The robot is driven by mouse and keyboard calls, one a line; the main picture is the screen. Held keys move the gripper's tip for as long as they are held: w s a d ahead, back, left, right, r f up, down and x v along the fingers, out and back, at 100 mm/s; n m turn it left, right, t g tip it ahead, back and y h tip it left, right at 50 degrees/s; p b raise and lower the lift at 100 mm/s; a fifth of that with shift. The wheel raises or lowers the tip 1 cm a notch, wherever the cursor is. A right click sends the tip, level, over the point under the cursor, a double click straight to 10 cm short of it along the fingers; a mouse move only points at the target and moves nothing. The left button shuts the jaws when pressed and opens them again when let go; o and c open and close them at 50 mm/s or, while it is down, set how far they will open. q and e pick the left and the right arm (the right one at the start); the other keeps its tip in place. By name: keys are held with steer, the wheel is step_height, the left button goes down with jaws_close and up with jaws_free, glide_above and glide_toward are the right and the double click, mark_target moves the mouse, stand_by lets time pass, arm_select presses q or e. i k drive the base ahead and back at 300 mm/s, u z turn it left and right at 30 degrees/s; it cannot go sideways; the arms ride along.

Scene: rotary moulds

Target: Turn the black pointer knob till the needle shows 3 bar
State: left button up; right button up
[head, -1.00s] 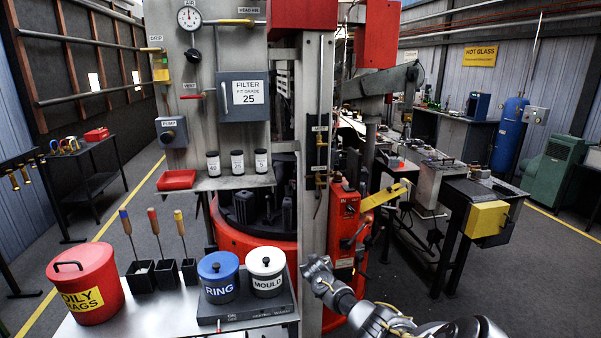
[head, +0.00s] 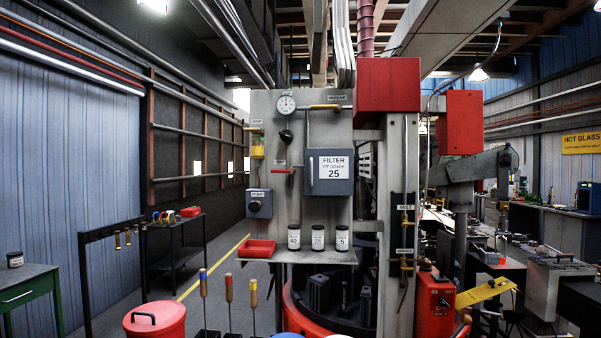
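A round white gauge (head: 286,104) with a dark needle is at the top left of the grey panel (head: 270,160). Its needle and figures are too small to read. A black knob (head: 286,136) sits on the panel just below the gauge. Its pointer mark cannot be made out. Neither of my grippers is in the head view.
A grey filter box (head: 330,172) is right of the knob, and a red-handled valve (head: 281,171) is below it. A grey pump box (head: 258,203) is lower left. Several jars (head: 318,237) and a red tray (head: 258,249) are below. The panel front is clear.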

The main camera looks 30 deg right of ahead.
mark_target(285, 135)
steer(key=u, duration=1.1)
steer(key=i, duration=1.4)
steer(key=z, duration=1.7)
